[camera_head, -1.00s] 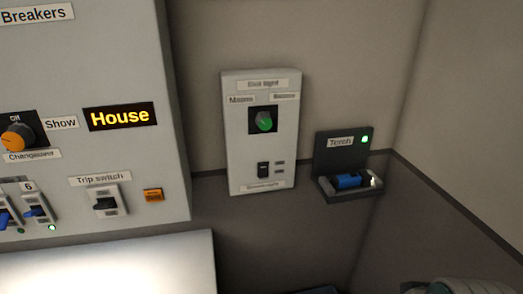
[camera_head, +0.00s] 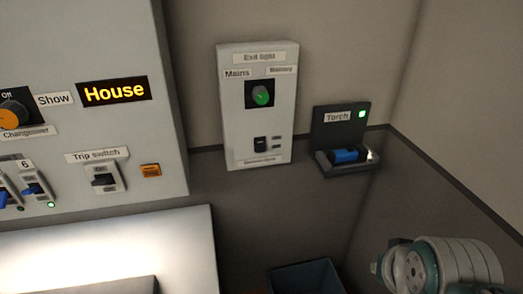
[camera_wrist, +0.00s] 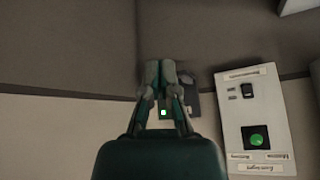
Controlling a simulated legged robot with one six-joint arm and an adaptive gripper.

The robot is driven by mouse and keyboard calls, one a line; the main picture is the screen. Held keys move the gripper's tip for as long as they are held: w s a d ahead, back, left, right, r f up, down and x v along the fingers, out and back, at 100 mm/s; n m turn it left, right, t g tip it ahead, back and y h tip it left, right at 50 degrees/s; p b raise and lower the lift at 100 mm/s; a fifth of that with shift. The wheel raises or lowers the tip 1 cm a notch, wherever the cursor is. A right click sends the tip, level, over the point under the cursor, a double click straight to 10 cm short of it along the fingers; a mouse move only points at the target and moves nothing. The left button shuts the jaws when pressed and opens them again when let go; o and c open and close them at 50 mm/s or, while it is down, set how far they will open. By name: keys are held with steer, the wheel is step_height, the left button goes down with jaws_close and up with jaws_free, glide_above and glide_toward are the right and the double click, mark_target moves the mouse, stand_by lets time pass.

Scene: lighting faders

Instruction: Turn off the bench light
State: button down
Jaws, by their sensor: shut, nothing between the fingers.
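No light or switch labelled for the bench is readable in these frames. A brightly lit white surface (camera_head: 110,240) lies at the lower left of the head view, below the breaker panel; the lamp itself is not seen. My gripper (camera_wrist: 161,66) shows in the wrist view with its two teal fingers close together, shut and empty. It hangs in front of the wall by the torch holder, whose green light (camera_wrist: 163,113) shows between the fingers. It looks apart from everything. In the head view only part of my arm shows, at the lower right.
The breaker panel (camera_head: 90,180) carries a changeover knob (camera_head: 14,113), a trip switch (camera_head: 104,181) and a lit House display (camera_head: 114,91). The exit light panel (camera_head: 232,110) and torch holder (camera_head: 340,117) are on the wall. A dark blue bin (camera_head: 305,278) stands below.

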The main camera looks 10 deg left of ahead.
mark_target(260, 151)
steer(key=w+a+f+m+t+y, duration=0.1)
steer(key=w+a+m+t+y, duration=0.5)
steer(key=w+a+m, duration=0.6)
steer(key=w+a+t, duration=0.2)
steer(key=w+a, duration=0.6)
steer(key=shift+w+f+m+t, duration=0.2)
steer(key=shift+w+m+t, duration=0.15)
steer(key=shift+m+t, duration=0.05)
steer(key=x, duration=1.4)
steer(key=shift+a, duration=0.1)
steer(key=shift+w, duration=0.1)
steer(key=shift+a, duration=0.1)
